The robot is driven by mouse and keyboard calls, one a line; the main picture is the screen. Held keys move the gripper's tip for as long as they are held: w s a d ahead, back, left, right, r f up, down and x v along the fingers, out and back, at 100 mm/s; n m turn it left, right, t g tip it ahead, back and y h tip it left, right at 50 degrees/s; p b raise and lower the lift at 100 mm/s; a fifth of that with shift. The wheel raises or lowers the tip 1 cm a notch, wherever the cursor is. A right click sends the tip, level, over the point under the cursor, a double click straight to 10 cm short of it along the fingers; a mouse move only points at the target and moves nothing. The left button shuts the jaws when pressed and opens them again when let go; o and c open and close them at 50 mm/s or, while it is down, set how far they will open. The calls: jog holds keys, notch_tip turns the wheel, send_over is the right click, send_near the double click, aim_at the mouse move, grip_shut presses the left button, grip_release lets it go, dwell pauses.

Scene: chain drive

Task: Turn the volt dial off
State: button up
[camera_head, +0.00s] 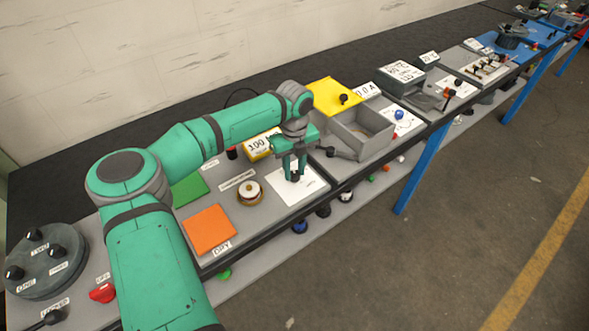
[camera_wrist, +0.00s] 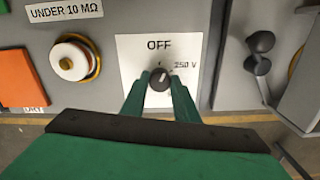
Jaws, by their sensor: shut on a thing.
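The volt dial is a small dark knob (camera_wrist: 159,80) on a white plate (camera_wrist: 133,48) marked "OFF" above and "250 V" to the right. A light pointer line on the knob runs roughly up and down, tilted slightly; its exact setting is hard to read. My gripper (camera_wrist: 160,88) is shut on the knob, one green finger on each side. In the head view my gripper (camera_head: 296,176) points down at the white plate (camera_head: 312,183) and hides most of the dial.
Left of the plate is a white and brown round terminal (camera_head: 250,192) under an "UNDER 10 MΩ" label (camera_wrist: 64,10). An orange square (camera_head: 211,230) lies further left. Right of the plate are a dark lever (camera_wrist: 259,50) and a grey open box (camera_head: 361,134). A yellow panel (camera_head: 333,96) stands behind.

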aim_at(295, 173)
jog(key=n, duration=0.4)
jog(key=shift+n, duration=0.4)
dwell(0.4)
jog(key=o, duration=1.1)
jog(key=shift+w, duration=0.1)
jog(key=shift+c, duration=0.2)
jog(key=shift+r, duration=0.1)
jog(key=shift+r, duration=0.35)
notch_tip(295, 173, up, 10)
